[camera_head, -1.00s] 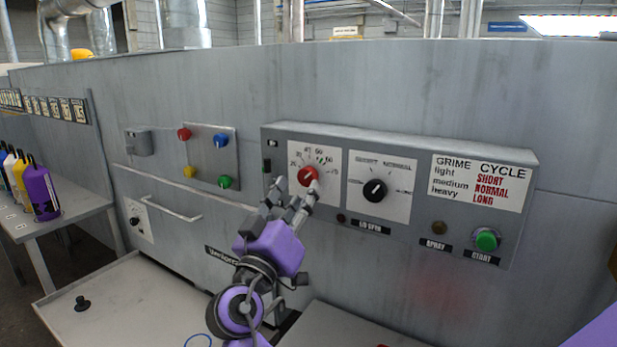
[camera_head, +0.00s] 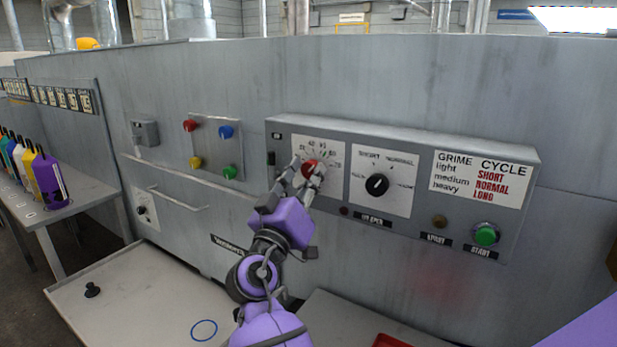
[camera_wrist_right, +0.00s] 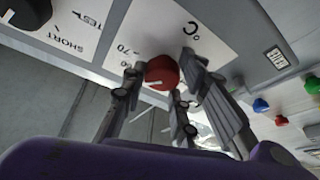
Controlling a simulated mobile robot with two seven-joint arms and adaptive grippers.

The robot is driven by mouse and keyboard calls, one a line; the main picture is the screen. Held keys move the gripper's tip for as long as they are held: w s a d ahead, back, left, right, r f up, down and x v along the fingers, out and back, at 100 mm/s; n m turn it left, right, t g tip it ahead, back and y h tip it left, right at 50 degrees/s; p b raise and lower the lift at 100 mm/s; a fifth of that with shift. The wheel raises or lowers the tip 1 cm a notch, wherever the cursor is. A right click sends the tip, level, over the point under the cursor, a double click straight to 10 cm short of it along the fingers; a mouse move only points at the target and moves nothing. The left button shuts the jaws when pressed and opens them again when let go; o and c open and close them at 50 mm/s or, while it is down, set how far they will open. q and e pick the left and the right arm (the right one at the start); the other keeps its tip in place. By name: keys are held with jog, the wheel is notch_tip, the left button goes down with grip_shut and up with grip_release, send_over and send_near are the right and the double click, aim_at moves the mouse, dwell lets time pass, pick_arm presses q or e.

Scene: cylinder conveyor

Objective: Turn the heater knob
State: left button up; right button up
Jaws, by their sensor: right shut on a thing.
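The red heater knob (camera_head: 312,168) sits on a white temperature dial plate (camera_head: 330,148) on the grey control panel. My right gripper (camera_head: 306,172) is at the knob with its fingers closed around it, hiding part of the knob and dial. In the right wrist view the red knob (camera_wrist_right: 162,72) with its white mark lies between the fingers of my right gripper (camera_wrist_right: 165,85). My left gripper is not in view.
A black knob (camera_head: 377,185) is right of the red one. A green start button (camera_head: 486,235) is at the panel's right end. Several coloured buttons (camera_head: 209,148) are left of the panel. Bottles (camera_head: 50,182) stand on a table at the left.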

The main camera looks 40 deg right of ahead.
jog(key=shift+s+d+r+n+p, duration=0.1)
jog(key=shift+s+r+n+p, duration=0.1)
jog(key=shift+r+n+p, duration=0.35)
jog(key=shift+f+n+t+y, duration=0.15)
jog(key=shift+n+t+y, duration=0.3)
jog(key=shift+n, duration=0.3)
jog(key=o, duration=1)
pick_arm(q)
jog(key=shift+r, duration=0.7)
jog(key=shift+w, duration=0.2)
pick_arm(e)
jog(key=shift+f, duration=0.1)
jog(key=v, duration=1.2)
jog(key=shift+o, duration=0.3)
